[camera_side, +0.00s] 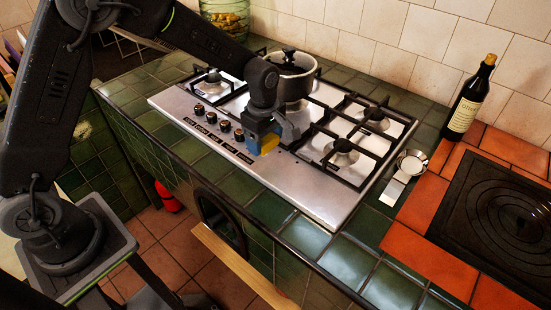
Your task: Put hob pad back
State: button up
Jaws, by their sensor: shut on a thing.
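My gripper (268,137) hangs over the front middle of the steel gas hob (297,178), just right of the row of knobs. It is shut on a small yellow and blue piece, which I take to be the hob pad (269,146). The fingers cover part of the pad. I cannot tell whether the pad touches the hob's steel top or is a little above it.
A lidded pot (295,82) stands on the hob behind my gripper. Black grates cover the burners. A dark bottle (469,100) stands at right, behind a black hotplate (495,225). Green tiles (305,236) in front are clear.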

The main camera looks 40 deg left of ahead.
aim_at(276, 167)
jog(key=d+f, duration=0.1)
jog(key=d, duration=0.1)
jog(key=shift+w+d+f, duration=0.35)
jog(key=shift+w+d, duration=0.05)
jog(key=shift+f, duration=2)
jog(key=o, duration=0.8)
jog(key=shift+f, duration=0.15)
jog(key=shift+o, duration=0.2)
